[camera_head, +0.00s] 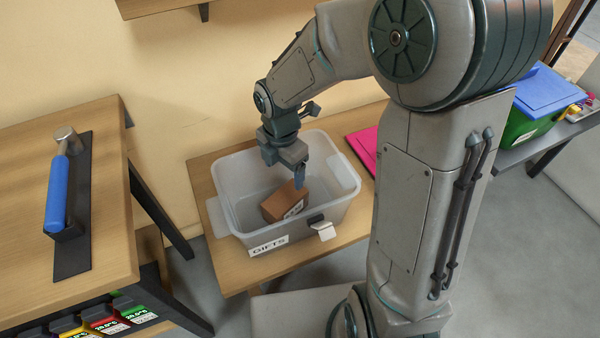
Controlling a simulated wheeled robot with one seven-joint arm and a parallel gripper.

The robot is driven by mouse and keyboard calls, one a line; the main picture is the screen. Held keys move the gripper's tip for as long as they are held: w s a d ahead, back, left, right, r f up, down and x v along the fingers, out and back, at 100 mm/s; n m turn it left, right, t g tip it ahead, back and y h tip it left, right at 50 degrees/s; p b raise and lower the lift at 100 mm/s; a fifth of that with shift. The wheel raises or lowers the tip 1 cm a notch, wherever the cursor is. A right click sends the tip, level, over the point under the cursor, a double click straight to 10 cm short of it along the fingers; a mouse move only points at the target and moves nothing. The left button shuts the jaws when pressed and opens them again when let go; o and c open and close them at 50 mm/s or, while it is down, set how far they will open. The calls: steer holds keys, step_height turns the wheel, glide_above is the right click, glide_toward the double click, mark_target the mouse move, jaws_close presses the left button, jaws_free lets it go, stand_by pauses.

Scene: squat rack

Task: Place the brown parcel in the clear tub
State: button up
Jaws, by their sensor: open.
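The brown parcel (283,203) is a small box with a white label, tilted inside the clear tub (229,209). The tub is a translucent grey bin with a "GIFTS" label on its front, standing on a wooden table. My gripper (299,182) points down into the tub, just above and right of the parcel's upper edge. It is open. The fingers overlap the parcel's edge in the picture, and I cannot tell whether they touch it. The parcel's underside is hidden by the tub's front wall.
A pink flat item (364,150) lies right of the tub, partly behind my arm. A green bin with a blue lid (545,97) stands at the far right.

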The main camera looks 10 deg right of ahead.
steer(key=s+d+r+m, duration=0.4)
steer(key=s+d+m, duration=0.2)
steer(key=m, duration=0.7)
steer(key=s+d+r+m+t, duration=0.1)
steer(key=s+d+r+m, duration=0.4)
steer(key=m, duration=0.7)
steer(key=shift+s+d+m, duration=0.4)
steer(key=shift+s+d, duration=0.15)
steer(key=shift+d, duration=0.1)
steer(key=shift+d, duration=0.15)
